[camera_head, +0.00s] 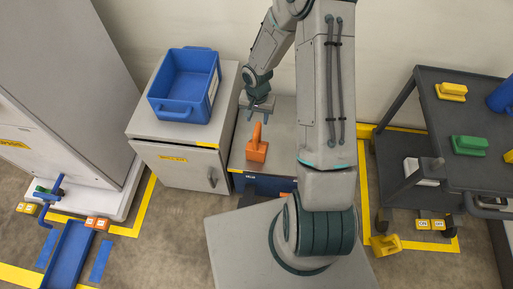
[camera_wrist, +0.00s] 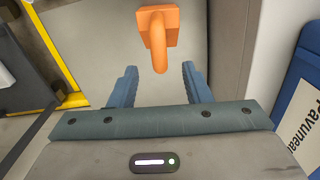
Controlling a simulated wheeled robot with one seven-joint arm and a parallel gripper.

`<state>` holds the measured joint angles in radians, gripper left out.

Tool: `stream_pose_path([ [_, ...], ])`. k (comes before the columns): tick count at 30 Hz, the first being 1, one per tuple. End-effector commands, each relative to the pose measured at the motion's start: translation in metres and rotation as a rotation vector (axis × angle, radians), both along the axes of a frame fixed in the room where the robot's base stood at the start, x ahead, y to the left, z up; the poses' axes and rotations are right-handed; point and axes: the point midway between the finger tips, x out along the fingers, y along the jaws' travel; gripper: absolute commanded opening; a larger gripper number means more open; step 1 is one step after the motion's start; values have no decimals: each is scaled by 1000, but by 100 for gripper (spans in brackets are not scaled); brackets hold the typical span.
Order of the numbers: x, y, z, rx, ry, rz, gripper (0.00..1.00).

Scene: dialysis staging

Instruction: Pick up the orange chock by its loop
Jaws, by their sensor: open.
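The orange chock (camera_head: 257,149) stands on the grey top of a low cabinet (camera_head: 282,131), its loop pointing up. In the wrist view the chock (camera_wrist: 170,28) is at the top middle, with its loop reaching down toward the space between my fingers. My gripper (camera_head: 258,108) hangs just above and behind the chock in the head view. In the wrist view my gripper (camera_wrist: 158,75) shows two blue fingers spread apart, with nothing between them.
A blue bin (camera_head: 185,112) stands on the grey cabinet to the left. A dark cart (camera_head: 440,125) at the right carries a yellow block (camera_head: 452,91) and a green block (camera_head: 468,145). Another yellow chock (camera_head: 385,245) lies on the floor.

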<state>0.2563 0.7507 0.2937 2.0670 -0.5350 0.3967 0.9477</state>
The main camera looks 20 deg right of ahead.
Motion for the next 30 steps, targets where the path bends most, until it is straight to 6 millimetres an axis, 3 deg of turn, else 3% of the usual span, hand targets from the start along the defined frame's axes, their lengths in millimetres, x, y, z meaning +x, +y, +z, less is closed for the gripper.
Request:
stream_pose_path([
  [3, 0, 0, -15, 0, 1, 1, 44],
  [8, -1, 1, -25, 0, 1, 1, 44],
  [18, -6, 2, -69, 0, 1, 1, 44],
  [26, -5, 2, -71, 0, -1, 0, 44],
  [30, -5, 2, -71, 0, -1, 0, 11],
])
